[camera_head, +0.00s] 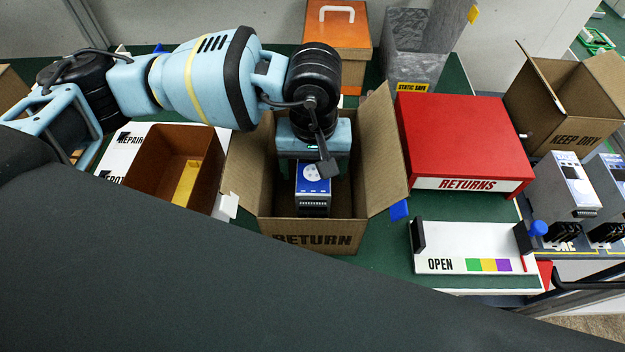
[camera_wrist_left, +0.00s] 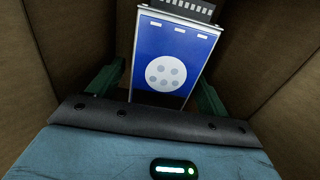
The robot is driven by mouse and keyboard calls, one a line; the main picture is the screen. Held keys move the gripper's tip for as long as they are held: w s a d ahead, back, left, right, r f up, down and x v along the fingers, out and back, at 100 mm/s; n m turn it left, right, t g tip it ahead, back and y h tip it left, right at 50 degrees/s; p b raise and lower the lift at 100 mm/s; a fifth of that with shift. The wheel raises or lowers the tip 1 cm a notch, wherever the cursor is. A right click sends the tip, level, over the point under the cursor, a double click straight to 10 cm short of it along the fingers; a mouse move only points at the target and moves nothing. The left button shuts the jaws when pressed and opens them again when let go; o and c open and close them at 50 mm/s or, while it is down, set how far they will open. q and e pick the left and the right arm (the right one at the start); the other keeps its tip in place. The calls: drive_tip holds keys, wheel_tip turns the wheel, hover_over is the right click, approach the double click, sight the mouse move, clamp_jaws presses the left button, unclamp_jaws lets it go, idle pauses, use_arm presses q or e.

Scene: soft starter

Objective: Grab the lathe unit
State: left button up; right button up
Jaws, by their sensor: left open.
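The blue-faced unit (camera_head: 313,188) with a white dotted disc stands inside the open cardboard box marked RETURN (camera_head: 330,232). In the left wrist view the unit (camera_wrist_left: 190,48) shows its blue front, the disc and a dark slotted connector end. My left gripper (camera_head: 313,152) reaches down into the box at the unit. In the left wrist view the open left gripper (camera_wrist_left: 157,92) has one green finger on each side of the unit's near end. Whether the fingers touch it I cannot tell. The unit's near end is hidden by the gripper body. My right gripper is not in view.
Box walls and raised flaps closely surround the gripper. A brown bin (camera_head: 150,172) stands left. A red RETURNS box (camera_head: 455,140) and white OPEN board (camera_head: 465,242) stand right. Grey units (camera_head: 562,190) stand far right; an orange case (camera_head: 337,30) and grey STATIC SAFE bin (camera_head: 412,50) stand behind.

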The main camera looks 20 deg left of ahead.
use_arm(q)
drive_tip(key=shift+f, duration=0.35)
drive_tip(key=shift+f, duration=0.25)
idle(0.4)
drive_tip(key=c, duration=1.5)
